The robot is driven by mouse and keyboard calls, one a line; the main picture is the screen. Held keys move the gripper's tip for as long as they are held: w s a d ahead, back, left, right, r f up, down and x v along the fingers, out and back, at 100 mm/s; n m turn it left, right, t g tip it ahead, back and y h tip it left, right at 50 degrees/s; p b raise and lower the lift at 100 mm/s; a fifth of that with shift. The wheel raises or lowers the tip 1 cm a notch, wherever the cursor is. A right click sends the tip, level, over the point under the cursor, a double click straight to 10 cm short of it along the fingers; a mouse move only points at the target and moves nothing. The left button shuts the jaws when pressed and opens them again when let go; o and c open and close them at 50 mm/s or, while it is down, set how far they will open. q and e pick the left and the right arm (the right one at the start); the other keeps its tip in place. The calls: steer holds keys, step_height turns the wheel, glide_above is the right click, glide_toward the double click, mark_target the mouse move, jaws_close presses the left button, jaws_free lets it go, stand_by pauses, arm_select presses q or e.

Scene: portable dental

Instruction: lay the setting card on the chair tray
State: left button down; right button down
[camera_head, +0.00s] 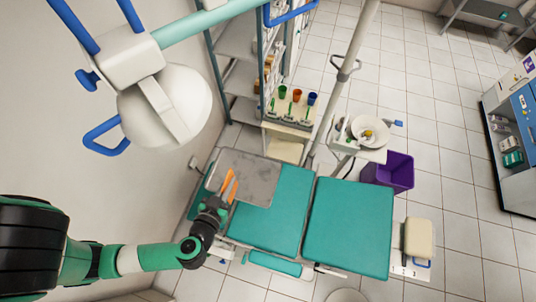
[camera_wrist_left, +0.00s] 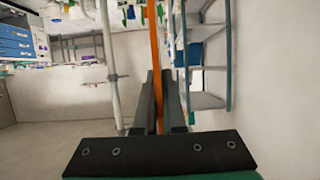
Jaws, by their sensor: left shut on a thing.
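The setting card (camera_head: 229,184) shows as narrow orange strips in the head view and as a thin upright orange strip, edge-on, in the left wrist view (camera_wrist_left: 153,50). My left gripper (camera_head: 222,201) is shut on it; its fingers (camera_wrist_left: 160,100) close around the strip. The chair tray (camera_head: 258,178) is a flat grey plate at the left end of the teal chair. The card and gripper appear over the tray's left part in the head view; I cannot tell the height gap. The card's face is mostly not visible. My right gripper is not in view.
The teal chair (camera_head: 347,228) extends right of the tray. A white lamp (camera_head: 165,105) hangs at upper left. A rack with colored cups (camera_head: 290,113), a basin (camera_head: 369,131) and a purple bin (camera_head: 395,172) stand beyond the chair. The tray's visible surface is bare.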

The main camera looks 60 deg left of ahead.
arm_select(q)
steer(key=w+a+f+b, duration=0.4)
steer(key=f, duration=0.3)
steer(key=w+a+f+b, duration=0.4)
steer(key=a+f, duration=0.1)
steer(key=f, duration=0.2)
steer(key=shift+w+a+f, duration=0.15)
steer(key=shift+w, duration=0.05)
stand_by(0.3)
steer(key=c, duration=1)
jaws_free()
